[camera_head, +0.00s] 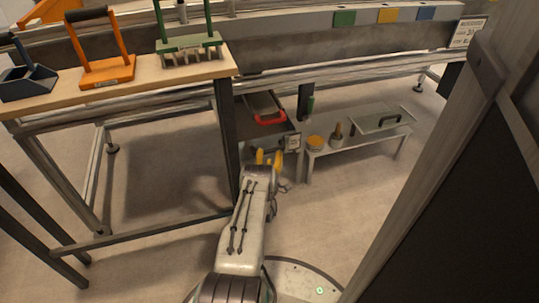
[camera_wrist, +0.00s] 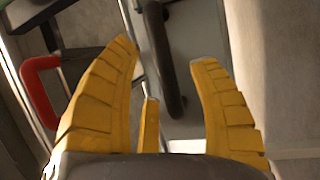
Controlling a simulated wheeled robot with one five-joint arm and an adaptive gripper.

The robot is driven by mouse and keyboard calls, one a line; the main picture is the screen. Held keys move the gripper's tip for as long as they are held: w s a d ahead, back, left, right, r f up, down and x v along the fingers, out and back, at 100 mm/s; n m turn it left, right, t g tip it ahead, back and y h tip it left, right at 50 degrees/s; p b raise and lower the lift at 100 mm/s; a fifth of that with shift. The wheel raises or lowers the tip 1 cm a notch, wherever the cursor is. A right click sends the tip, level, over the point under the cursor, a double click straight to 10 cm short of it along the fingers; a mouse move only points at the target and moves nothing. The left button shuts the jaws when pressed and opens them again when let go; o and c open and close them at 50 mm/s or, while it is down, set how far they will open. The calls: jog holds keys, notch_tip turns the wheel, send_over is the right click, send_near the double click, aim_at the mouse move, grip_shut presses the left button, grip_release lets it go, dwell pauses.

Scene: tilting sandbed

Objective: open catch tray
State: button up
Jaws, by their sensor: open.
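A dark tray (camera_head: 282,134) with a white label on its front sits under the sandbed, right of the table leg; I take it as the catch tray. How far out it stands is hard to tell. In the wrist view a dark bar handle (camera_wrist: 172,75) on a grey front runs between my yellow fingers. My gripper (camera_head: 268,157) is just in front of the tray's lower front and also shows in the wrist view (camera_wrist: 165,53). It is open, with the fingers on either side of the handle. I cannot tell whether they touch it.
A low bench (camera_head: 343,143) stands at the right. A wooden shelf (camera_head: 150,82) bears tools at the left. A dark table leg (camera_head: 226,140) stands close left.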

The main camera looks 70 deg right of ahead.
jog(key=shift+b+x, duration=0.55)
jog(key=shift+x, duration=0.9)
jog(key=shift+c, duration=0.3)
grip_shut()
